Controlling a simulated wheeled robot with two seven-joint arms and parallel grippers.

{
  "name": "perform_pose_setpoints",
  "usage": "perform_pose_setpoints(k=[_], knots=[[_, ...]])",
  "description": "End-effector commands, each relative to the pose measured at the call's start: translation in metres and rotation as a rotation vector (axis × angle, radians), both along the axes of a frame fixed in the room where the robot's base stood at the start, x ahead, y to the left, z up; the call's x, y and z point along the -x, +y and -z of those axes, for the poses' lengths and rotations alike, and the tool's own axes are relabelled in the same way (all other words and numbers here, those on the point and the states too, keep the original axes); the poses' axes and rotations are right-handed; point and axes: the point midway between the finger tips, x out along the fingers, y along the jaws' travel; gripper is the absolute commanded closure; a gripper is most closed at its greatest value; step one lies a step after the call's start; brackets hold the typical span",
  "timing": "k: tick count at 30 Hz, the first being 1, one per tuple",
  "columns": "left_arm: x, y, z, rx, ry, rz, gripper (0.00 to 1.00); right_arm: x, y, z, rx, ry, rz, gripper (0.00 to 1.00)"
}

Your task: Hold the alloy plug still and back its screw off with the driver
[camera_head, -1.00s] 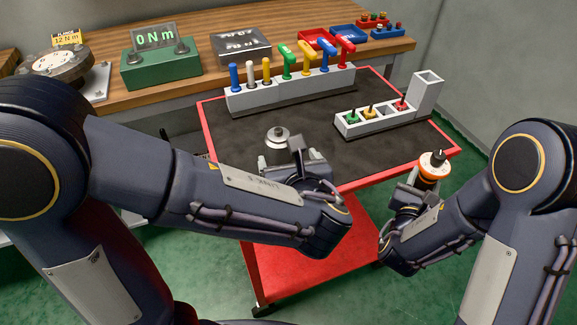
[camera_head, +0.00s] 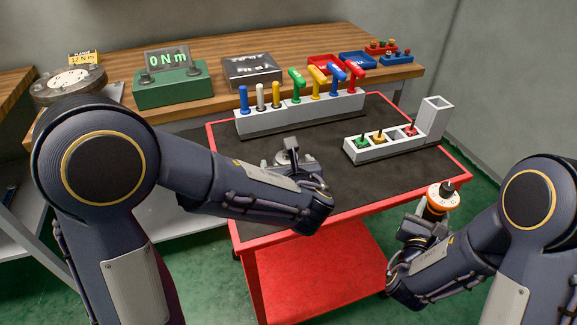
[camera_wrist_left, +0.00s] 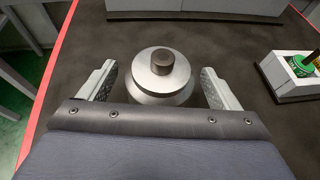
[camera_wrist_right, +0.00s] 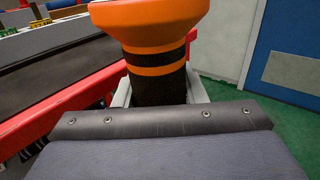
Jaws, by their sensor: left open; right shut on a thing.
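The alloy plug (camera_wrist_left: 160,75) is a round silver piece with a dark screw head (camera_wrist_left: 162,61) on top, standing on the cart's dark mat. My left gripper (camera_wrist_left: 160,88) is open, with one finger on each side of the plug; whether they touch it cannot be told. In the head view the left gripper (camera_head: 290,152) hides most of the plug. My right gripper (camera_head: 420,225) is shut on the orange and black driver (camera_head: 437,203), held upright off the cart's right front corner. The driver also fills the top of the right wrist view (camera_wrist_right: 158,45).
A grey rack (camera_head: 300,112) with several coloured tools stands at the back of the red-edged cart (camera_head: 400,213). A smaller grey holder (camera_head: 385,150) with green, yellow and red pieces stands right. A green "0 Nm" meter (camera_head: 170,88) sits on the wooden bench. Mat between is clear.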

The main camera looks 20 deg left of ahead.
Motion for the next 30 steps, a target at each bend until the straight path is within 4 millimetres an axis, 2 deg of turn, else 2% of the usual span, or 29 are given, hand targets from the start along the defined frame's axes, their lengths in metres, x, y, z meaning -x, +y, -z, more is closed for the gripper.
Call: perform_pose_setpoints(k=[4,18,30], knots=[[0.0001,0.0001,-0.0004,0.0,0.0,0.0,0.16,-0.0005,0.0002,-0.0019,0.0,-0.005,0.0,0.99],[0.0003,-0.0001,-0.0006,0.001,0.0,0.0,0.76,-0.0005,0.0002,-0.0019,0.0,-0.005,0.0,0.99],[0.0003,-0.0003,-0.0006,0.001,0.0,0.0,0.76,-0.0005,0.0002,-0.0019,0.0,-0.005,0.0,0.99]])
